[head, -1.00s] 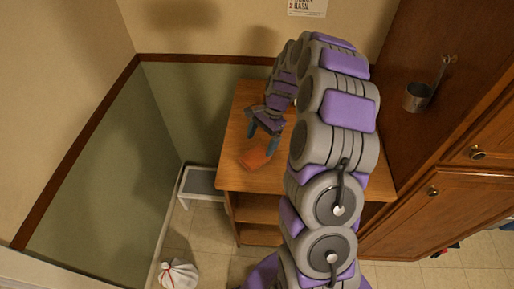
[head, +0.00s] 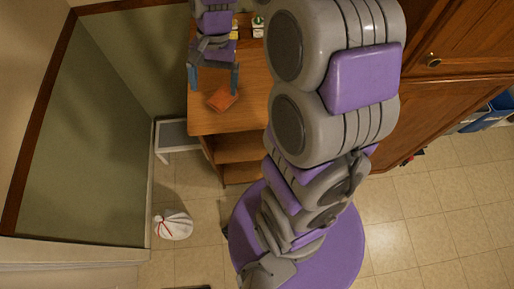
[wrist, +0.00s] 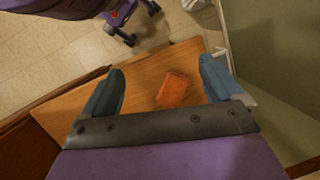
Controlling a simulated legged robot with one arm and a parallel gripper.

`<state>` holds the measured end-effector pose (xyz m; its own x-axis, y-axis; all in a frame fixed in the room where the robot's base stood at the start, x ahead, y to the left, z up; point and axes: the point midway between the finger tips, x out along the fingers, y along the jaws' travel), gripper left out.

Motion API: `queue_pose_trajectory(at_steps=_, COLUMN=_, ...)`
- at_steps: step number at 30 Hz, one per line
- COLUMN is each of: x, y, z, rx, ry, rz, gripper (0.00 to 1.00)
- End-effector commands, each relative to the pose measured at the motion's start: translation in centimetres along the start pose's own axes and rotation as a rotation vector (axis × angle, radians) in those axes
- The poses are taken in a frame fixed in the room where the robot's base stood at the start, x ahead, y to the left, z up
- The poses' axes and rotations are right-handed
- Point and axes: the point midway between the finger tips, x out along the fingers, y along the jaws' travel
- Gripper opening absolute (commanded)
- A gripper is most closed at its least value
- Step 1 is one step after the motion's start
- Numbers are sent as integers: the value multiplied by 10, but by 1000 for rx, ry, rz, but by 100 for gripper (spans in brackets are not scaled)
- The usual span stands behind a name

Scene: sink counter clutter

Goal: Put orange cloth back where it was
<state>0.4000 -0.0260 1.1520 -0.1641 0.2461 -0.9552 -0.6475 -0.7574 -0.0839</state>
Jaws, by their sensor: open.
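The orange cloth (head: 222,98) lies as a small folded piece on the wooden counter top (head: 205,121), near its front left part. In the wrist view the cloth (wrist: 173,89) lies on the wood between and beyond my two fingertips. My gripper (head: 213,90) is open and empty, with its fingers pointing down above the cloth. In the wrist view my gripper (wrist: 160,72) shows its two blue-grey fingers wide apart. No contact between the fingers and the cloth is visible.
Small items (head: 258,27) stand at the back of the counter, partly behind my arm. A white bag with a red tie (head: 173,225) lies on the tiled floor. A low grey step or stool (head: 177,135) stands left of the counter. Wooden cabinets (head: 440,75) are on the right.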

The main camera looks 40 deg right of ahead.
Motion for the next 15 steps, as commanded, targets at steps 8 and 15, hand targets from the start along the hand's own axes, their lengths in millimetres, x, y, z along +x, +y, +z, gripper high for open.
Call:
queue_pose_trajectory(at_steps=8, x=-2, y=36, z=92, rx=-298, ry=51, rz=91, gripper=94)
queue_pose_trajectory(at_steps=15, x=11, y=82, z=152, rx=-518, ry=82, rz=174, gripper=94)
